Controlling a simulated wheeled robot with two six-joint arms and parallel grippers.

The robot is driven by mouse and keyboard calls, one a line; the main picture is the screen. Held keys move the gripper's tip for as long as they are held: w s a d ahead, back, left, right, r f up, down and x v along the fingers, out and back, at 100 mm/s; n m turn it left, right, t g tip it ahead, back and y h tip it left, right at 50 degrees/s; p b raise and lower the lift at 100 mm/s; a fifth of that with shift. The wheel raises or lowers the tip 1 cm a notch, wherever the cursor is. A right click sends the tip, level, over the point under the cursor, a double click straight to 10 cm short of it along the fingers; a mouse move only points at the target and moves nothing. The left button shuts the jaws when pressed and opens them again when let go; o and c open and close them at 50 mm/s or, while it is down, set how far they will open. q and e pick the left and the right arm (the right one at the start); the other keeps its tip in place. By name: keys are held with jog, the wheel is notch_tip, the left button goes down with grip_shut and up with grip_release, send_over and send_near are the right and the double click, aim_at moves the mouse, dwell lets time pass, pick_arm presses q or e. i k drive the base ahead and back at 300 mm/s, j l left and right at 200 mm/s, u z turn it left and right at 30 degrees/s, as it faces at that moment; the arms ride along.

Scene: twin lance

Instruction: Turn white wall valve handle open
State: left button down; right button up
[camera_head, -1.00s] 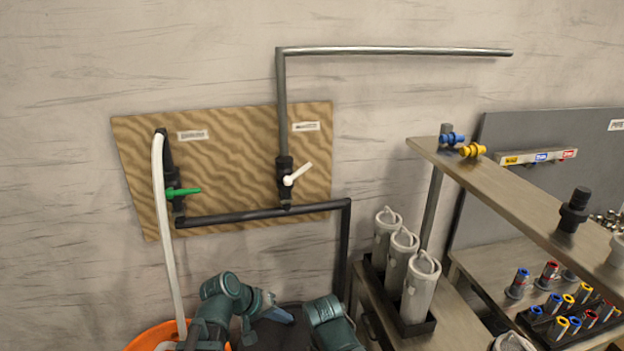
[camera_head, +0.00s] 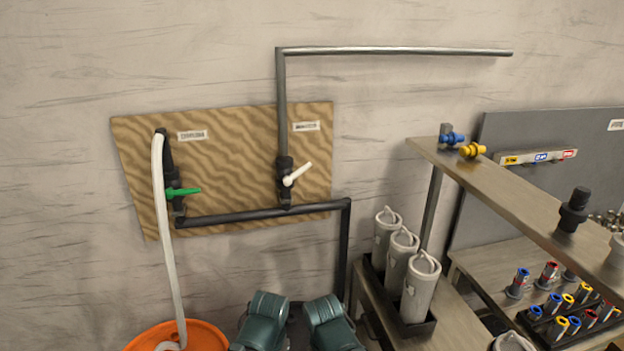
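The white valve handle (camera_head: 298,174) is on a black valve body (camera_head: 285,180) on the right part of a wooden wall board (camera_head: 228,150). The handle points up and to the right, at a slant to the vertical pipe. A green valve handle (camera_head: 184,191) sits on the left valve and points right, nearly level. Neither gripper's fingers can be seen.
A grey pipe (camera_head: 400,51) runs up from the white-handled valve and then right. A white hose (camera_head: 162,230) hangs into an orange bucket (camera_head: 205,338). Grey canisters (camera_head: 421,289) and a shelf (camera_head: 530,205) stand at the right. The wall before the board is clear.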

aim_at(287, 181)
jog(key=k+z, duration=0.2)
jog(key=z, duration=0.15)
jog(key=k+j+z, duration=0.1)
jog(key=k+z, duration=0.15)
jog(key=z, duration=0.15)
